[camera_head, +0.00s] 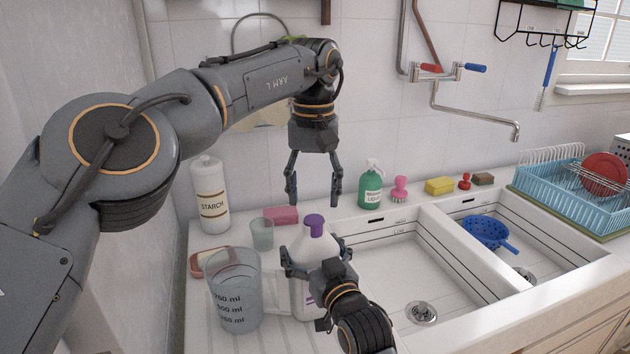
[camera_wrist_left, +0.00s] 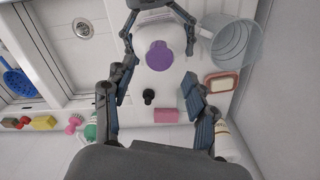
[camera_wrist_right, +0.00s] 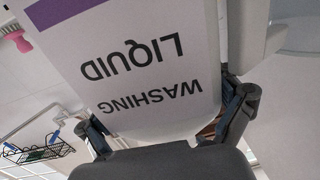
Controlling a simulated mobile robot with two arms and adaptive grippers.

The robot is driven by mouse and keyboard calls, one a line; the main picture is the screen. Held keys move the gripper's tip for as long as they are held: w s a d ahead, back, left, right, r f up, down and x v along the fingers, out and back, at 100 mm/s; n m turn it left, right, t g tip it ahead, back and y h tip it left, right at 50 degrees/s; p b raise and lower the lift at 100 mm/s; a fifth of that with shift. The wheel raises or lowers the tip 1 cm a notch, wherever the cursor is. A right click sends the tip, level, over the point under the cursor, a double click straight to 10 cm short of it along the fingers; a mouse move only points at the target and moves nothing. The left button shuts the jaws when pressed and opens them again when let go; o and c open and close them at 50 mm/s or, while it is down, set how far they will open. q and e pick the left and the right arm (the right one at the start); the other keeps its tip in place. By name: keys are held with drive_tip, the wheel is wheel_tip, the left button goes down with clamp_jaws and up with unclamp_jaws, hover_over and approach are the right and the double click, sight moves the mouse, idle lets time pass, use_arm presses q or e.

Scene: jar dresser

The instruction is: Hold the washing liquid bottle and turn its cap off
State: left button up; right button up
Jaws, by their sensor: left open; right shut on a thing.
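The washing liquid bottle (camera_head: 314,243) is white and stands upright on the counter left of the sink. Its purple cap (camera_head: 314,224) is on its top. It also shows from above in the left wrist view, with the cap (camera_wrist_left: 159,56) facing the camera. My right gripper (camera_head: 316,262) is shut around the bottle's body. In the right wrist view the label reading WASHING LIQUID (camera_wrist_right: 140,75) fills the space between its fingers. My left gripper (camera_head: 313,200) is open and empty, pointing down above the cap and apart from it.
A clear measuring jug (camera_head: 234,290) stands just left of the bottle, with a small glass (camera_head: 262,234), a pink sponge (camera_head: 282,215) and a starch bottle (camera_head: 211,195) behind. A green spray bottle (camera_head: 370,187) is at the back. The double sink (camera_head: 400,270) lies to the right.

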sight(314, 219)
use_arm(q)
wheel_tip(314, 219, down, 6)
drive_tip(key=shift+r, duration=0.1)
idle(0.4)
clamp_jaws()
drive_tip(key=n, duration=0.5)
drive_tip(key=shift+n, duration=0.3)
drive_tip(key=n, duration=0.3)
drive_tip(key=shift+n, duration=0.3)
drive_tip(key=n, duration=0.3)
drive_tip(key=shift+n, duration=0.4)
drive_tip(key=n, duration=0.4)
